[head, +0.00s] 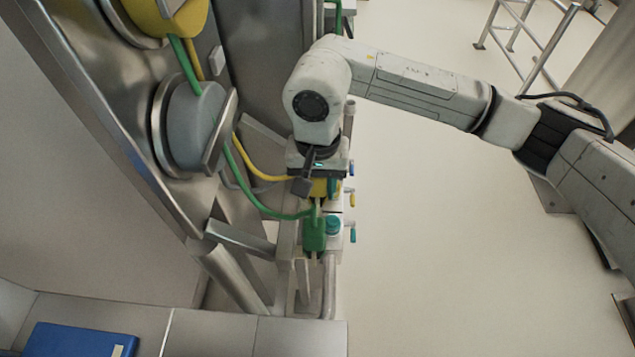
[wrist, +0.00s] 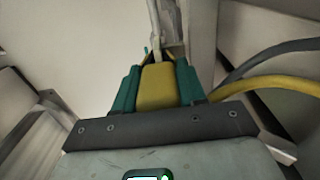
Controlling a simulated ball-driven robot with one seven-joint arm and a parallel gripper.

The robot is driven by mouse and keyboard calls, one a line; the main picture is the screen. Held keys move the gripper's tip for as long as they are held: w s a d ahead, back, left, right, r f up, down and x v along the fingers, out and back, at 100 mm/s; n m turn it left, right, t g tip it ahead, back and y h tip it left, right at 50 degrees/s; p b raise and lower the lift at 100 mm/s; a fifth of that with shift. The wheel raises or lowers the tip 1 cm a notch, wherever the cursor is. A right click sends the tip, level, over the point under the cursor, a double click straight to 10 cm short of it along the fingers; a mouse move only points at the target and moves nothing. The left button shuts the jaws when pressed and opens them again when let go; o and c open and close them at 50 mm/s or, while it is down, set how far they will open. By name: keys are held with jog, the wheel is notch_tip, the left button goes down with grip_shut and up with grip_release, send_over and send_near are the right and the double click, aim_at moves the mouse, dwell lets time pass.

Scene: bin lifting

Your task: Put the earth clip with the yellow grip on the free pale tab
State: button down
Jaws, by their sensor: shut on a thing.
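My gripper (head: 320,190) is over the narrow fixture beside the steel frame. It is shut on the yellow grip of the earth clip (wrist: 157,90), with a teal finger on each side. The clip's yellow cable (wrist: 270,84) leaves to the right in the wrist view. A pale upright piece (wrist: 168,22) stands just beyond the grip; I cannot tell whether it is the free tab or whether the clip touches it. In the head view my wrist hides most of the clip. A green clip (head: 314,234) sits nearer on the same fixture.
A green cable (head: 250,190) runs to the green clip. A grey reel (head: 190,125) and a yellow reel (head: 165,15) are on the steel frame at left. A teal knob (head: 333,224) and small coloured pegs flank the fixture. Open floor lies to the right.

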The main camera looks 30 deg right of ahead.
jog(key=shift+f+b, duration=0.5)
jog(key=shift+b, duration=0.15)
dwell(0.6)
jog(key=c, duration=0.6)
grip_release()
jog(key=shift+o, duration=0.2)
jog(key=shift+r, duration=0.1)
jog(key=shift+w+r, duration=0.1)
jog(key=shift+r, duration=0.15)
notch_tip(320, 180, up, 10)
jog(key=shift+r, duration=0.1)
jog(key=shift+d, duration=0.1)
